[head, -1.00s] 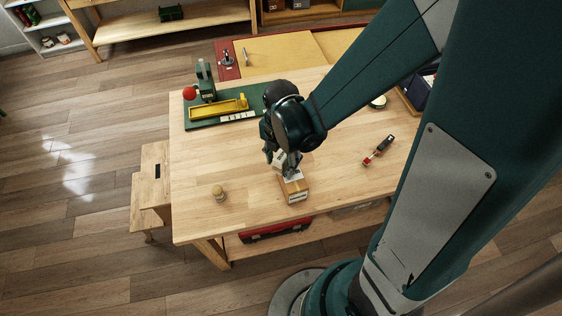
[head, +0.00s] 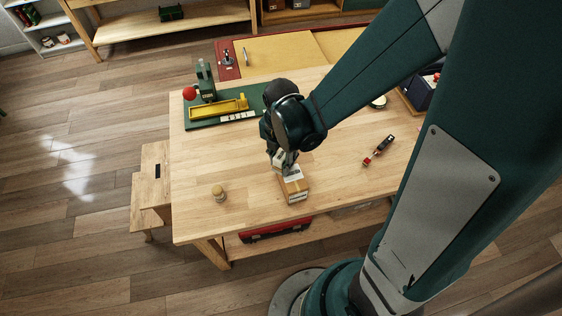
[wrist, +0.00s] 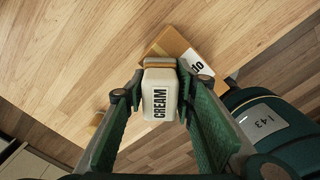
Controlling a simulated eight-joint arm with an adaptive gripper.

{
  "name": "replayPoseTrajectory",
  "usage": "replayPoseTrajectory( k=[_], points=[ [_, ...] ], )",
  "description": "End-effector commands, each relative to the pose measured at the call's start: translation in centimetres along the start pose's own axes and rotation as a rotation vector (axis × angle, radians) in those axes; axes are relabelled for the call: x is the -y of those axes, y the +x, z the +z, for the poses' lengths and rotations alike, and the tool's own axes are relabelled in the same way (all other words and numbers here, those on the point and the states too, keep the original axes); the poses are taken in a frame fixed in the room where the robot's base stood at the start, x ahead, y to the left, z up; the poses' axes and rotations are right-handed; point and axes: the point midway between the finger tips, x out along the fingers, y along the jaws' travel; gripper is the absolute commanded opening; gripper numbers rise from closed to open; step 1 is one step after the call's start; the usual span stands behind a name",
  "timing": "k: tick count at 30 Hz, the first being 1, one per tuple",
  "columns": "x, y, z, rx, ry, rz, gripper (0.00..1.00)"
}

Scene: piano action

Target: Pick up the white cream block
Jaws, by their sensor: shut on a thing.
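The white cream block (wrist: 159,98), labelled CREAM, sits between the two fingers of my gripper (wrist: 157,92) in the wrist view. The fingers press on it from both sides, so my gripper is shut on it. In the head view my gripper (head: 283,163) is over the near part of the workbench, and the block is mostly hidden by it. A small wooden box (head: 295,187) with a white label is just below and beside the gripper. It also shows behind the block in the wrist view (wrist: 172,45). I cannot tell whether the block touches the box.
The workbench (head: 235,165) has free room left of the gripper. A small wooden peg-like piece (head: 219,193) stands near its front left. A green base with a yellow tray (head: 218,109) is at the back left. A red and dark tool (head: 379,150) lies at right.

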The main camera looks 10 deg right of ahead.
Motion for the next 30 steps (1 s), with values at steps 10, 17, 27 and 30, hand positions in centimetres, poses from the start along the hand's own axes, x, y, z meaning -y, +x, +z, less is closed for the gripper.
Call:
replayPoseTrajectory(
  k=[10,17,27,30],
  points=[
    [0.0,-2.5,0.0,0.0,0.0,0.0,0.12],
    [0.0,-5.0,0.0,0.0,0.0,0.0,0.12],
    [0.0,-8.4,0.0,0.0,0.0,0.0,0.12],
    [0.0,-9.1,0.0,0.0,0.0,0.0,0.12]
  ],
)
